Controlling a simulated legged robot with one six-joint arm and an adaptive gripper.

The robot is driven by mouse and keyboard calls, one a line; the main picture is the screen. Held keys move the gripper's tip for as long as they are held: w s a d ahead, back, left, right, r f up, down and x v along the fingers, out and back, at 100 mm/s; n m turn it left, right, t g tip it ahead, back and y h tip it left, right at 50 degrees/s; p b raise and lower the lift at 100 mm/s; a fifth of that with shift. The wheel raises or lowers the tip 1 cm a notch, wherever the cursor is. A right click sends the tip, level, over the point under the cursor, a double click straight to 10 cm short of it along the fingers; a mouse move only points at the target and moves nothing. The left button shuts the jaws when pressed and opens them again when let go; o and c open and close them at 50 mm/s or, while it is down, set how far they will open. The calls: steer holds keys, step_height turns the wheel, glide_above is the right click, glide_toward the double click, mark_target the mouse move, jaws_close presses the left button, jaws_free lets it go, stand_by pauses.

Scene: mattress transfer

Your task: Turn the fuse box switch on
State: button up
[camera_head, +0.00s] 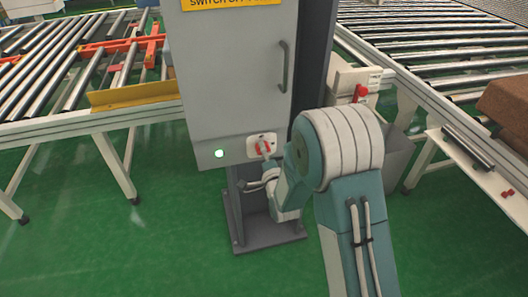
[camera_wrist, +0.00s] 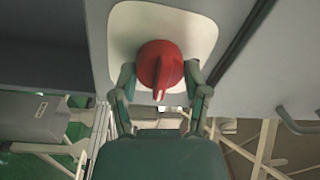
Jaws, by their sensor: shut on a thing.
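The grey fuse box (camera_head: 236,80) stands on a post in the middle of the head view. Its red rotary switch (camera_head: 263,146) sits on a white plate low on the box front. A green light (camera_head: 219,153) glows to the left of the switch. My gripper (camera_head: 262,165) is at the switch, partly hidden by my arm. In the wrist view the red switch (camera_wrist: 160,66) fills the space between the fingers of my gripper (camera_wrist: 160,80), one finger on each side. The white plate (camera_wrist: 203,36) lies behind it. The gripper is shut on the switch.
Roller conveyors stand left (camera_head: 60,90) and right (camera_head: 450,60) of the box. A grey bin (camera_head: 398,150) is behind my arm. A brown block (camera_head: 505,112) lies on the right conveyor. The green floor (camera_head: 150,240) at front left is clear.

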steer(key=shift+d+f+m, duration=0.15)
steer(key=shift+m, duration=0.35)
steer(key=o, duration=1.2)
steer(key=shift+w, duration=0.1)
steer(key=shift+c, duration=0.2)
steer(key=v, duration=1.2)
steer(key=shift+f, duration=0.1)
